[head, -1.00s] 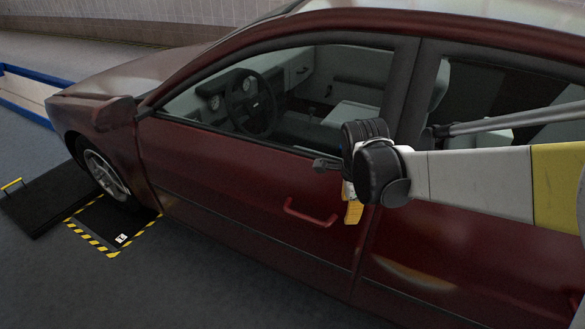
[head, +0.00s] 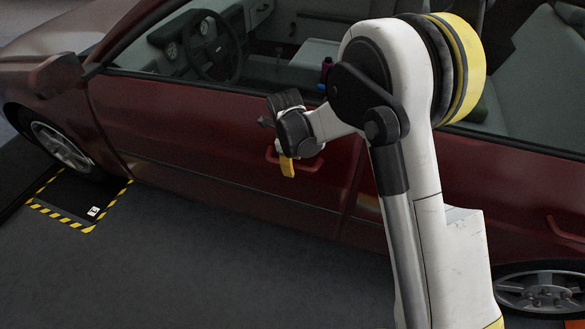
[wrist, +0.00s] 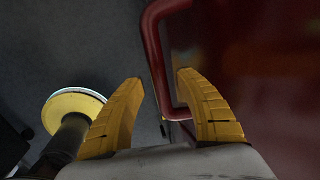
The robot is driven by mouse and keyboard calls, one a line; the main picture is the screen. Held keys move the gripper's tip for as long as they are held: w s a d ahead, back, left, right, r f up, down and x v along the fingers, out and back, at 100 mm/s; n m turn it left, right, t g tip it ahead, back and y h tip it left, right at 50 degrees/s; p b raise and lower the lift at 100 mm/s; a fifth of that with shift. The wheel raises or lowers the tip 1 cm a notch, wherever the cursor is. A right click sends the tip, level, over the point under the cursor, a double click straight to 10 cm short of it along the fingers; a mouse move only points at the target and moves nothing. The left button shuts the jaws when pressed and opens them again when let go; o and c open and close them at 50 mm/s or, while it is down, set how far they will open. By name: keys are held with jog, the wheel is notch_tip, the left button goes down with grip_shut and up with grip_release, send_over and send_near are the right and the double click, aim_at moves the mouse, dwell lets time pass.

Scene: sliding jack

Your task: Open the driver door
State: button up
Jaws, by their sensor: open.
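The driver door (head: 210,130) of the dark red car is closed, with its red U-shaped handle (head: 309,167) below the window. In the head view my gripper (head: 287,166) is at the handle and covers part of it. In the wrist view the gripper (wrist: 159,78) is open, with two yellow fingers apart. The handle bar (wrist: 152,45) runs between the fingertips. The right finger appears over the gap between the bar and the door panel. Contact with the handle cannot be told.
The side mirror (head: 62,74) sticks out at the left. A yellow-black striped floor plate (head: 70,203) lies by the front wheel. The dark floor (head: 200,265) beside the door is clear. A rear wheel (head: 540,292) shows at lower right.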

jog(key=shift+w+f, duration=0.1)
jog(key=shift+f, duration=0.45)
grip_shut()
